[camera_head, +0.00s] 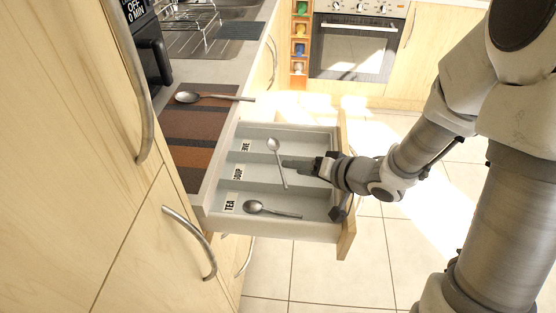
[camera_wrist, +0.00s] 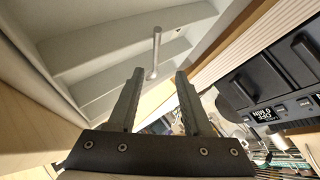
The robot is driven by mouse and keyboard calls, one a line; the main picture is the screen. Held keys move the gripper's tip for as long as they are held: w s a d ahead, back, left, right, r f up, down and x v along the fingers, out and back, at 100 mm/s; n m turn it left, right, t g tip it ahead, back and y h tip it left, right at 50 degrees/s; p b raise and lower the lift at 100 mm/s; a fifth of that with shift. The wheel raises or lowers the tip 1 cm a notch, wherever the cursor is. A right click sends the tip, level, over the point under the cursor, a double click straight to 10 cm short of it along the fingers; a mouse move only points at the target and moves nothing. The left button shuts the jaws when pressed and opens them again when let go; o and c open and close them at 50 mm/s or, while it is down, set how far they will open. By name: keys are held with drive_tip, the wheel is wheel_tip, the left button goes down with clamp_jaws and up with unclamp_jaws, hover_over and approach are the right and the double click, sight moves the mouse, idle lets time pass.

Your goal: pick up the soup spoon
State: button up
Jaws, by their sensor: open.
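The open drawer (camera_head: 240,222) has compartments labelled TEA, SOUP and one ending in "VE". A metal spoon (camera_head: 275,152) lies across the divider between the "VE" and SOUP compartments, bowl toward the back. I take it for the soup spoon, though no label on it shows. Another spoon (camera_head: 270,210) lies in the TEA compartment, and a larger spoon (camera_head: 210,97) lies on the striped mat. My gripper (camera_head: 287,163) is open over the drawer, its tips by the middle spoon's handle. In the wrist view, a spoon handle (camera_wrist: 155,50) shows just beyond my open fingers (camera_wrist: 159,72), apparently not gripped.
The drawer's wooden front (camera_head: 346,238) stands beneath my wrist. The striped mat (camera_head: 200,125) covers the counter at left. Cupboard doors with curved handles (camera_head: 195,240) stand close at left. A dish rack (camera_head: 190,28) and an oven (camera_head: 350,50) are farther back.

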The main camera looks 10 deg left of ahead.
sight(278, 161)
drive_tip(key=shift+x, duration=1.05)
drive_tip(key=w+a+f+b, duration=0.2)
drive_tip(key=w, duration=0.1)
drive_tip(key=shift+w+a+f+b, duration=0.25)
drive_tip(key=shift+b, duration=0.05)
drive_tip(key=shift+w+a, duration=0.25)
clamp_jaws()
